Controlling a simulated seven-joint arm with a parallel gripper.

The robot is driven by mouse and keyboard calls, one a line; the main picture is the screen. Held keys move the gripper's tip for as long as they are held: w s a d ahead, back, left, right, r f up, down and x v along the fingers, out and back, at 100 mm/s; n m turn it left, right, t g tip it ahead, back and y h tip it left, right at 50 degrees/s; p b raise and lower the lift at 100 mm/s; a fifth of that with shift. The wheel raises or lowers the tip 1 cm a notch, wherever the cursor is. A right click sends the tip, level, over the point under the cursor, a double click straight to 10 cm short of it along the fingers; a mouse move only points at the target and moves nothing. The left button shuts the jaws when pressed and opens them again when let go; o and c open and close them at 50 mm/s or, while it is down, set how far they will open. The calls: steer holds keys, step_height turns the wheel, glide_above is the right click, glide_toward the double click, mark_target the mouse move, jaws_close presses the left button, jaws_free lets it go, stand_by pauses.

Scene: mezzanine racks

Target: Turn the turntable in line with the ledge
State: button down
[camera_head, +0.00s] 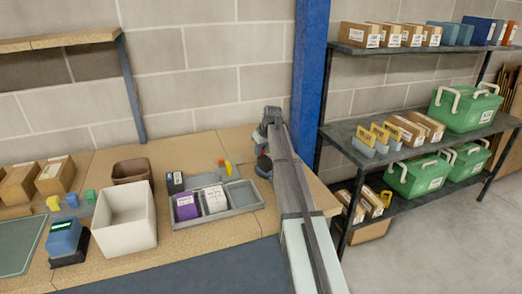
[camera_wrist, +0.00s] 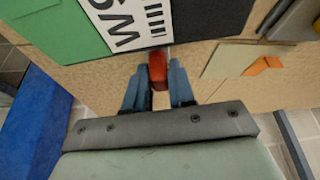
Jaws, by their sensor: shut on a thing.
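In the wrist view my gripper (camera_wrist: 157,78) has its two blue-grey fingers closed around a small red upright piece (camera_wrist: 157,70). Just beyond the fingers is a flat green and dark surface (camera_wrist: 50,32) with a white printed label (camera_wrist: 125,22); I cannot tell whether it belongs to the turntable. To the right, an orange wedge (camera_wrist: 265,65) sits on a pale plate (camera_wrist: 228,60). In the head view a small orange-yellow piece (camera_head: 228,168) shows on the bench near my arm. I cannot clearly make out the turntable or the ledge; my arm may cover part of them.
The bench holds a grey tray (camera_head: 238,208) with a purple box (camera_head: 186,207) and a white box (camera_head: 215,199), a white bin (camera_head: 122,246), a brown bin (camera_head: 131,171) and a blue device (camera_head: 63,237). A blue post (camera_head: 309,70) and a loaded rack (camera_head: 345,133) stand at right.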

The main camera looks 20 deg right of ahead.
steer(key=shift+a, duration=0.1)
steer(key=shift+s+a+n+g+y, duration=0.15)
steer(key=shift+s+a+n+y, duration=0.15)
steer(key=shift+a+n, duration=0.5)
steer(key=shift+s+a+n+g+y, duration=0.2)
steer(key=shift+a+n+y, duration=0.15)
steer(key=shift+n, duration=0.75)
steer(key=shift+s+a+n+g+y, duration=0.3)
steer(key=shift+s+a+n, duration=0.3)
steer(key=shift+n, duration=0.45)
steer(key=shift+s+a+n+g+y, duration=0.15)
steer(key=shift+s+a+n+y, duration=0.25)
steer(key=shift+a+n, duration=0.45)
steer(key=shift+s+a+n+g+y, duration=0.3)
steer(key=shift+s+n, duration=0.35)
steer(key=shift+n, duration=0.4)
steer(key=shift+s+a+n+g+y, duration=0.15)
steer(key=shift+s+n+g, duration=0.25)
steer(key=shift+s+n, duration=0.45)
steer(key=shift+s+a+n+g, duration=0.15)
steer(key=shift+s+n+g, duration=0.3)
steer(key=shift+n, duration=0.55)
steer(key=shift+s+a+n+g, duration=0.1)
steer(key=shift+s+n+g, duration=0.15)
steer(key=shift+s+n, duration=0.6)
steer(key=shift+n, duration=0.35)
steer(key=c, duration=1)
jaws_free()
steer(key=shift+c, duration=0.2)
steer(key=shift+r, duration=0.1)
